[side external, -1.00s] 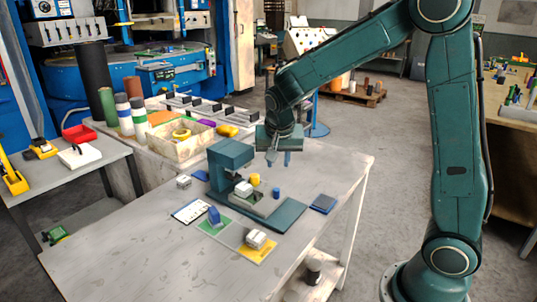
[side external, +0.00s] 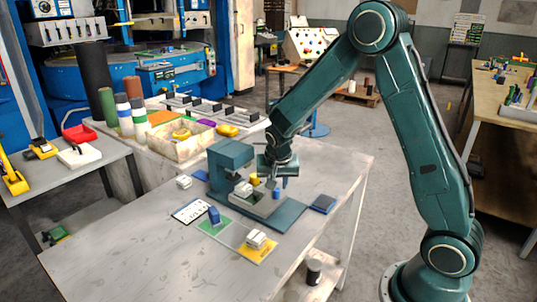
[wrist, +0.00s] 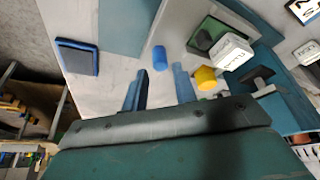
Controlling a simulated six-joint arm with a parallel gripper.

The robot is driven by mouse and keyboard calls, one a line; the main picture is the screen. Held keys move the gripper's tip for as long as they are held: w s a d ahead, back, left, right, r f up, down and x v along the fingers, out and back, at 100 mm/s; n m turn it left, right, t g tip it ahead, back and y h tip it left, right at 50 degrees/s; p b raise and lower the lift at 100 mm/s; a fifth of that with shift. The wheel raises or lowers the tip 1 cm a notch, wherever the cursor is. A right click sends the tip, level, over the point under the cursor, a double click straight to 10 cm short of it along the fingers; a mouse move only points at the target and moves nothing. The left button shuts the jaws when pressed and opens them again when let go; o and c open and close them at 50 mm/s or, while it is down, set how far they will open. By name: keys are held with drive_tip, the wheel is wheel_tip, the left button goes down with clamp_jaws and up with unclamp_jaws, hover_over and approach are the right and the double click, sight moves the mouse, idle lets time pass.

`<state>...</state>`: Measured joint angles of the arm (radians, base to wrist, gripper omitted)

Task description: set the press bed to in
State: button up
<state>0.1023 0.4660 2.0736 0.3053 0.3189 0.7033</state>
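The teal press (side external: 232,160) stands on the grey table. Its light grey bed plate (side external: 270,208) lies along the teal base and also shows in the wrist view (wrist: 180,22). A white die block (side external: 243,189) sits at the bed's dark green patch (wrist: 203,38). A small blue cylinder (wrist: 159,57) and a yellow cylinder (wrist: 205,78) stand close by. My gripper (side external: 276,184) is low beside the press. In the wrist view its two blue fingers (wrist: 158,84) are apart with nothing between them; the blue cylinder appears just beyond the gap.
A dark blue pad (side external: 323,204) lies right of the press. A blue die (side external: 214,215) is on a green mat, and a white block (side external: 256,239) is on a yellow mat. A marked white card (side external: 190,211) lies at left. The front of the table is clear.

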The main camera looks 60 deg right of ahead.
sight(277, 189)
drive_tip(key=shift+x, duration=1.55)
clamp_jaws()
